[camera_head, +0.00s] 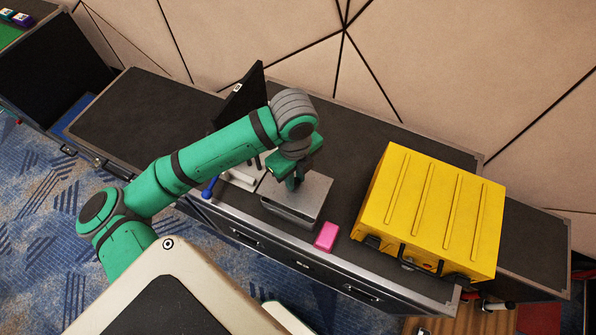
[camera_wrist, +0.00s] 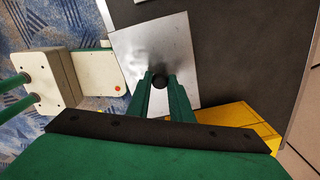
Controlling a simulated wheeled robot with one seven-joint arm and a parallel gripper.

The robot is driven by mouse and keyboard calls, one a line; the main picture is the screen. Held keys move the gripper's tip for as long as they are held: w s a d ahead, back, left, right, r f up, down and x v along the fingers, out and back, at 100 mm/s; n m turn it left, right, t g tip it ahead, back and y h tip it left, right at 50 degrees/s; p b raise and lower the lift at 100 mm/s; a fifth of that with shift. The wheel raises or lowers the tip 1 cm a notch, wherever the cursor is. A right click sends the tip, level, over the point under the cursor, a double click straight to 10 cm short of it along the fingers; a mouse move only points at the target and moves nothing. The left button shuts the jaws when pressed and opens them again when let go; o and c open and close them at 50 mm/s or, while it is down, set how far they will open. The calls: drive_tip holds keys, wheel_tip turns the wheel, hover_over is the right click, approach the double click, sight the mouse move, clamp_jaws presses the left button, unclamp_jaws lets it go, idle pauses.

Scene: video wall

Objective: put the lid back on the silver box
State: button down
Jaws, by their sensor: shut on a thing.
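The silver lid (camera_head: 312,190) is a flat metal plate with a dark round knob (camera_wrist: 160,82) in its middle. My gripper (camera_head: 293,184) is shut on that knob from above; its two green fingers show on either side of it in the wrist view (camera_wrist: 161,84). The silver box (camera_head: 288,212) is directly under the lid, near the front edge of the black case top. The lid (camera_wrist: 150,45) hides the inside of the box. I cannot tell whether the lid rests on the rim or hangs just above it.
A pink block (camera_head: 326,236) lies just right of the box, and a large yellow case (camera_head: 430,210) stands further right. A white device (camera_head: 240,178) with a blue-ended handle (camera_head: 209,188) is close on the left. A black screen (camera_head: 238,98) stands behind. The far left top is clear.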

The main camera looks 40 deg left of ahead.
drive_tip(key=shift+s+f, duration=0.15)
drive_tip(key=shift+f, duration=2.25)
drive_tip(key=shift+f, duration=0.25)
idle(0.4)
drive_tip(key=c, duration=1)
unclamp_jaws()
drive_tip(key=shift+r, duration=0.1)
drive_tip(key=shift+r, duration=3.4)
